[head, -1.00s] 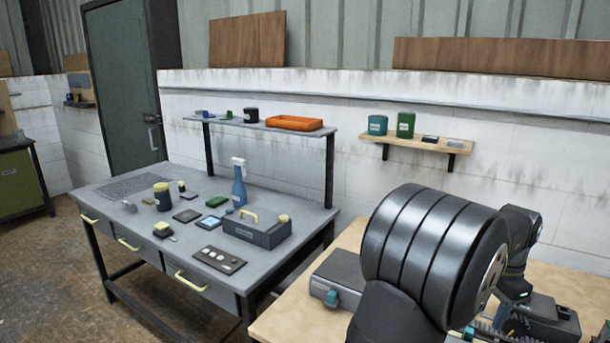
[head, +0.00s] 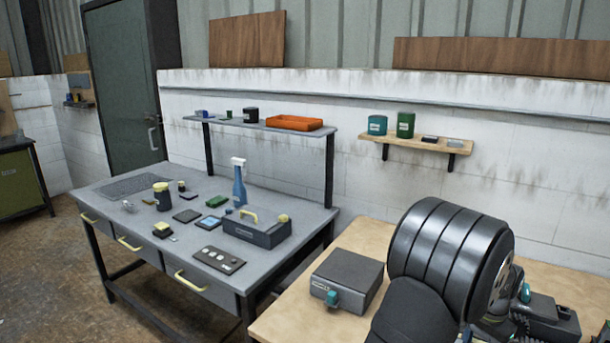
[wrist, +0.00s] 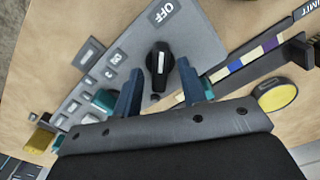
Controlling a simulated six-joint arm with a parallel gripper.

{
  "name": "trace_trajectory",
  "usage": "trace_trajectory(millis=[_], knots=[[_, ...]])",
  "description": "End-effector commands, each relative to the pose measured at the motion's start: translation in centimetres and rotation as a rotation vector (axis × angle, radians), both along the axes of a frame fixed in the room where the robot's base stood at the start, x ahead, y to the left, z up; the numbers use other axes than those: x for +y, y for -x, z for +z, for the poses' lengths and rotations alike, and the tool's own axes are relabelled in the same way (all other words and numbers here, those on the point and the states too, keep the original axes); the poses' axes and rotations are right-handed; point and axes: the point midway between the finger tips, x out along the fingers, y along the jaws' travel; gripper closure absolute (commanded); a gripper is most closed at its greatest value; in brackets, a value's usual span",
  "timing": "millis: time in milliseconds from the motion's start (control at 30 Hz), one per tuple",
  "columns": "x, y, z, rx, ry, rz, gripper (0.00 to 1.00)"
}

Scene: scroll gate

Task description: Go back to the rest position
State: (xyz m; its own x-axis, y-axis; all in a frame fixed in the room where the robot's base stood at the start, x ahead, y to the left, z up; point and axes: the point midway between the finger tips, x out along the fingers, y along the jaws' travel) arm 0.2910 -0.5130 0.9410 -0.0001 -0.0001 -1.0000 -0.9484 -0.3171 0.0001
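A black knob (wrist: 159,66) with a white pointer mark shows between the fingertips, on a grey panel (wrist: 197,42) marked OFF. I cannot tell the exact distance from the fingertips to the knob. In the head view my arm's large black joint fills the lower right, and my gripper is hidden there.
In the wrist view, a striped coloured scale (wrist: 246,61) and a round yellow button (wrist: 277,96) lie right of the panel. In the head view, a grey box (head: 347,276) with a teal knob stands on the wooden bench (head: 372,232). A grey workbench (head: 128,217) holds several items.

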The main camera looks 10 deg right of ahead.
Motion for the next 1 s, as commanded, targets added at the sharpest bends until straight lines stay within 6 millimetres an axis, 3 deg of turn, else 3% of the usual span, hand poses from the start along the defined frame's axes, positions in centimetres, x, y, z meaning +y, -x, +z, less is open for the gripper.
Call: trace_trajectory(millis=[500, 1000], knots=[[0.00, 0.00, 0.03, 0.000, 0.000, 0.404, 0.62], [0.00, 0.00, 0.03, 0.000, 0.000, 0.500, 0.62]])
